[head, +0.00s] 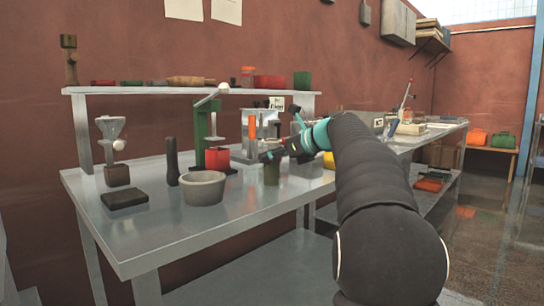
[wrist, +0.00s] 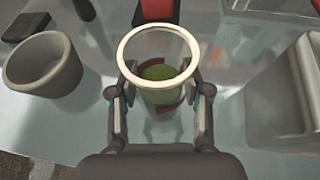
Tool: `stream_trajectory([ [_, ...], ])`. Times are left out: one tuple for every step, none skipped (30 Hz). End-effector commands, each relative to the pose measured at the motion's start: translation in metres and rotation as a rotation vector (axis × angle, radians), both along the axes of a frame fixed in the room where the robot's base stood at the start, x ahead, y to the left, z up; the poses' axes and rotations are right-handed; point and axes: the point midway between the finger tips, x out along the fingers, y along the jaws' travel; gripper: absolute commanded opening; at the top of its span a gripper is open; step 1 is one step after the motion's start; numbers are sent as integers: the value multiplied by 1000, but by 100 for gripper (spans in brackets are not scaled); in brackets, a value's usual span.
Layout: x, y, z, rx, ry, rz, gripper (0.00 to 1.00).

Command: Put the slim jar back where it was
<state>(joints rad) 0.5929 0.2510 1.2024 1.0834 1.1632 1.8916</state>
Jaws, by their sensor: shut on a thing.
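The slim jar (head: 271,173) is a clear glass with a pale rim and green contents. In the wrist view the jar (wrist: 158,47) is upright between the two fingers, its open mouth facing the camera. My gripper (head: 273,154) is shut on it; in the wrist view the gripper (wrist: 160,88) has one finger on each side of the glass. The jar is above or on the front part of the steel table (head: 235,208); I cannot tell whether its base touches. The gripper hides its upper part in the head view.
A grey bowl (head: 203,190) stands left of the jar, with a dark pestle (head: 172,162) behind it. A green press (head: 203,130) with a red block (head: 217,158) is behind. A grey container (wrist: 283,95) is close on the right.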

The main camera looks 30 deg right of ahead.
Motion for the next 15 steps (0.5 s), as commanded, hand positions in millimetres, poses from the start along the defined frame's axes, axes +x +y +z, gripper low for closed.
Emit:
stream_trajectory([
  [0, 0, -1, 0, 0, 0, 7],
  [0, 0, -1, 0, 0, 0, 55],
  [0, 0, -1, 0, 0, 0, 65],
  [0, 0, -1, 0, 0, 0, 73],
  [0, 0, -1, 0, 0, 0, 73],
  [0, 0, -1, 0, 0, 0, 73],
  [0, 0, -1, 0, 0, 0, 73],
  [0, 0, -1, 0, 0, 0, 73],
  [0, 0, -1, 0, 0, 0, 73],
  [0, 0, -1, 0, 0, 0, 73],
  [0, 0, -1, 0, 0, 0, 73],
  [0, 0, -1, 0, 0, 0, 73],
  [0, 0, -1, 0, 0, 0, 73],
  [0, 0, 0, 0, 0, 0, 73],
  [0, 0, 2, -1, 0, 0, 73],
])
